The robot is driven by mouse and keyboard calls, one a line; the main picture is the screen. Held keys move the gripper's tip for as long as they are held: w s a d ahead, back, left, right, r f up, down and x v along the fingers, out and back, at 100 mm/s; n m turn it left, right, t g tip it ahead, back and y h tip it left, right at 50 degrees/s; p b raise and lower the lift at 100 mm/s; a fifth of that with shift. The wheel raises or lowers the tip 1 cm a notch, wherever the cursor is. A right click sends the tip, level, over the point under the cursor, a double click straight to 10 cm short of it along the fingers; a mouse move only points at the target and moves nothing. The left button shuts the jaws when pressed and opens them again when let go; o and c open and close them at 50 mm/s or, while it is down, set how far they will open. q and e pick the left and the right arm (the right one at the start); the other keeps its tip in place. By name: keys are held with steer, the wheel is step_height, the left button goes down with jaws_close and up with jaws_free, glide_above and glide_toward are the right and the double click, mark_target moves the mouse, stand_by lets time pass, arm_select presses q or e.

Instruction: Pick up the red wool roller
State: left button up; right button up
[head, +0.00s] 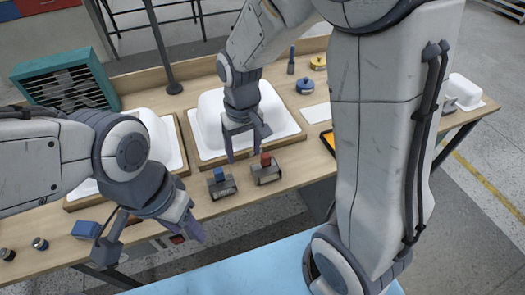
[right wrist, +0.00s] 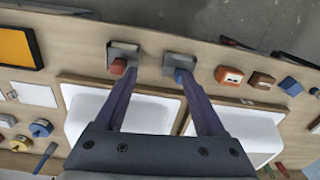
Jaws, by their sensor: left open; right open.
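A tool with a red top and a grey base (head: 266,172), which looks like the red wool roller, stands near the front edge of the workbench. It also shows in the right wrist view (right wrist: 118,66), by the left fingertip, which partly overlaps it. A similar tool with a blue top (head: 221,184) stands to its left and shows by the other fingertip in the right wrist view (right wrist: 180,76). My right gripper (head: 246,148) is open and empty above and behind the two tools; its fingers show in the right wrist view (right wrist: 157,80). My left gripper (head: 150,240) is open near the bench's front left.
White tub shells (head: 215,150) in wooden frames lie behind the tools. A blue box (head: 86,229) and dark jars (head: 40,243) are at left. An orange-and-black tray (right wrist: 15,48) is on the other side. Orange (right wrist: 229,75) and brown (right wrist: 262,80) blocks sit beyond the blue-topped tool.

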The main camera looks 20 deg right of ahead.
steer(key=w+d+f+m, duration=0.1)
steer(key=w+d, duration=0.1)
steer(key=w+d+f+p, duration=0.1)
steer(key=w+d, duration=0.1)
steer(key=d, duration=0.1)
steer(key=w+d+f+m, duration=0.1)
steer(key=w+d, duration=0.1)
steer(key=shift+d+f+m, duration=0.1)
steer(key=shift+d+m, duration=0.1)
steer(key=shift+m, duration=0.1)
glide_above(266, 156)
step_height(266, 156, down, 5)
steer(key=shift+w+r+p, duration=0.15)
steer(key=shift+p, duration=0.25)
step_height(266, 156, down, 5)
steer(key=shift+f+p, duration=0.15)
steer(key=shift+p, duration=0.7)
steer(key=shift+f, duration=0.4)
jaws_close()
